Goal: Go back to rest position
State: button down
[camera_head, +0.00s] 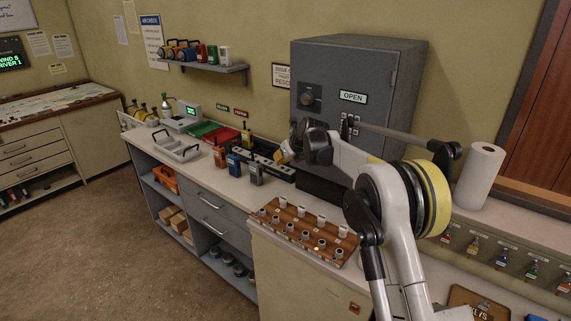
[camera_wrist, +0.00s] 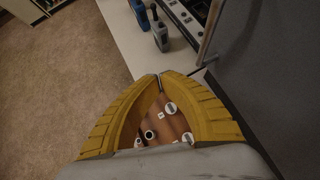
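My gripper (camera_head: 284,155) is raised over the counter in front of the grey safe (camera_head: 345,85), pointing left in the head view. In the wrist view the yellow fingers of my gripper (camera_wrist: 158,76) meet at their tips, with nothing held between them. Through the opening behind the tips I see part of a wooden board (camera_wrist: 160,125) with white and dark round pieces, well below. The same wooden board (camera_head: 272,213) lies on the counter below my arm in the head view.
Handheld radios (camera_head: 256,173) and a black charger strip stand left of the safe. A white basket (camera_head: 178,148), red and green trays lie farther left. A paper towel roll (camera_head: 478,177) stands at right, near hanging key tags (camera_head: 502,257). The floor (camera_head: 120,240) at left is clear.

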jog(key=s+d+r+n+h+b, duration=0.1)
jog(key=s+d+r+n+b, duration=0.25)
jog(key=s, duration=0.65)
jog(key=s+d+r+n+h, duration=0.1)
jog(key=s+d+r+n, duration=0.25)
jog(key=s+n, duration=0.5)
jog(key=s+d+r+n+h+b, duration=0.15)
jog(key=s+d+n, duration=0.3)
jog(key=s, duration=0.65)
jog(key=s+d+f+n+b, duration=0.1)
jog(key=s+f+n, duration=0.3)
jog(key=s, duration=0.4)
jog(key=s+d+f+n+h+b, duration=0.1)
jog(key=s+d+f+n, duration=0.3)
jog(key=s, duration=0.5)
jog(key=s+d+f+n+b, duration=0.3)
jog(key=s+f+n, duration=0.2)
jog(key=s, duration=0.4)
jog(key=shift+f+g, duration=0.25)
jog(key=shift+g, duration=0.05)
jog(key=shift+s, duration=0.1)
